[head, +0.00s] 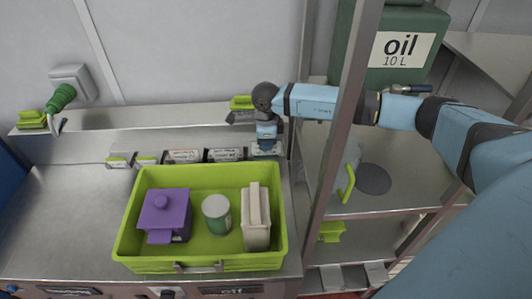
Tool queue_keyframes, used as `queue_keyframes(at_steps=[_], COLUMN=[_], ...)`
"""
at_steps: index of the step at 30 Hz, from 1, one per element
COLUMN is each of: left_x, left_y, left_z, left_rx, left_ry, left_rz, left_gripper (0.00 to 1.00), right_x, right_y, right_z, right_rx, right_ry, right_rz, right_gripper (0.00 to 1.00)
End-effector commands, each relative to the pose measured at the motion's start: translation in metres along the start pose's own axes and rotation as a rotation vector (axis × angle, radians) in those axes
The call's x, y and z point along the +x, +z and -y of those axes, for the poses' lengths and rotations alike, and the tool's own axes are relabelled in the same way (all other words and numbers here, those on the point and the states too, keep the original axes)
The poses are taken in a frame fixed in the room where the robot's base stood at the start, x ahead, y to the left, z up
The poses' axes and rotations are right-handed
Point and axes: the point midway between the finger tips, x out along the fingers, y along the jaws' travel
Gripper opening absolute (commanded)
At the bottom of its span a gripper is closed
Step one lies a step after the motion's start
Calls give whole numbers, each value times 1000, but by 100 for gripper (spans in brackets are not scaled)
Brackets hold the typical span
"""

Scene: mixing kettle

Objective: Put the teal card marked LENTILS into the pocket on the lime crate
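The lime crate (130,222) stands on the steel counter. A small metal holder (198,267), which looks like the pocket, is on its front wall; I cannot make out a card in it. My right gripper (267,147) points down just behind the crate's back right corner, at the right end of a row of card holders. It covers most of the rightmost holder. Its fingers are too small and dark to tell whether they are open or shut. I cannot make out a teal card or the word LENTILS. My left gripper is not in view.
The crate holds a purple box (165,215), a lidded green can (216,215) and a beige carton (256,219). Holders with pale cards (183,156) line the back of the counter. A steel post (338,130) stands right of the crate. A green oil container (398,50) is above the shelf.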

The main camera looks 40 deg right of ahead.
Motion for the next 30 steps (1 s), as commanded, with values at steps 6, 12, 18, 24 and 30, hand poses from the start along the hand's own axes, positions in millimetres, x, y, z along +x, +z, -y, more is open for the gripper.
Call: queue_keyframes(at_steps=[6,12,18,24,30], left_x=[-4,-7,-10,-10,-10], left_y=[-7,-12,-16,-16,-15], left_z=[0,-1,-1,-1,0], left_rx=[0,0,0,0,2], left_ry=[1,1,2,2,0], left_rz=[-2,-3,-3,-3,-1], left_gripper=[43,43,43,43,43], right_x=[-16,-27,-39,-42,-42], right_y=[0,0,0,0,0], right_z=[0,0,0,0,0], right_rx=[0,0,0,0,1], right_ry=[-1,-1,-1,0,0], right_rz=[1,1,0,0,0], right_gripper=[0,0,0,0,0])
